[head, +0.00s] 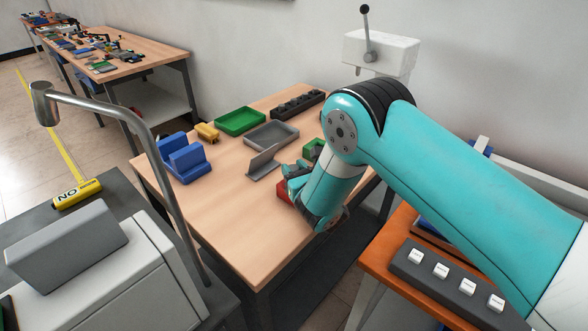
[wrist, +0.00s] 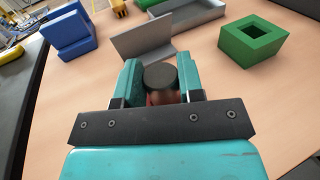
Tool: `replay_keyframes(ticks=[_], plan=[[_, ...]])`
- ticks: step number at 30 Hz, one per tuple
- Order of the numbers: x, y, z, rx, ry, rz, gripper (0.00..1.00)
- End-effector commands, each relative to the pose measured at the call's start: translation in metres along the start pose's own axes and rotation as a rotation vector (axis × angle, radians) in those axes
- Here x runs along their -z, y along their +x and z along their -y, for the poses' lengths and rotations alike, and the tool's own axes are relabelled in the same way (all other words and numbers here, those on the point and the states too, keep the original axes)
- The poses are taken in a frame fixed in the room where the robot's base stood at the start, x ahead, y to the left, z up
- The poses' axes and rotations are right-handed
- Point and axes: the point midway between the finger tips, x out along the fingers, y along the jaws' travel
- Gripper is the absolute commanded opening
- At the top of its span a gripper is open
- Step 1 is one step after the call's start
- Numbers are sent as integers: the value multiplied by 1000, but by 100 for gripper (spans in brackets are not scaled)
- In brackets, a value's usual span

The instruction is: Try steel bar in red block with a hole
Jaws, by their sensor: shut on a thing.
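My gripper (wrist: 159,76) is shut on the steel bar (wrist: 160,78), a dark round bar whose end face shows between the two teal fingers in the wrist view. The red block (head: 284,191) shows in part beside my gripper (head: 293,177) in the head view. Only a sliver of red shows below the bar in the wrist view. The block's hole is hidden, and I cannot tell whether the bar is in it or above it.
A green block with a square hole (wrist: 237,46) stands to the right in the wrist view. A grey angled plate (head: 263,166), a grey tray (head: 271,136), a green tray (head: 240,121) and a blue block (head: 186,162) stand on the table. The table's front left is clear.

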Motion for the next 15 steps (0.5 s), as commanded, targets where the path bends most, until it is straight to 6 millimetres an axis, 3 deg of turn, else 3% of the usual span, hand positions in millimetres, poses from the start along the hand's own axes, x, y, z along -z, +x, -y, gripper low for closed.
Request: replay_keyframes(ticks=[12,13,15], plan=[[2,0,0,0,0,2,0],[2,0,0,0,0,2,42],[2,0,0,0,0,2,58]])
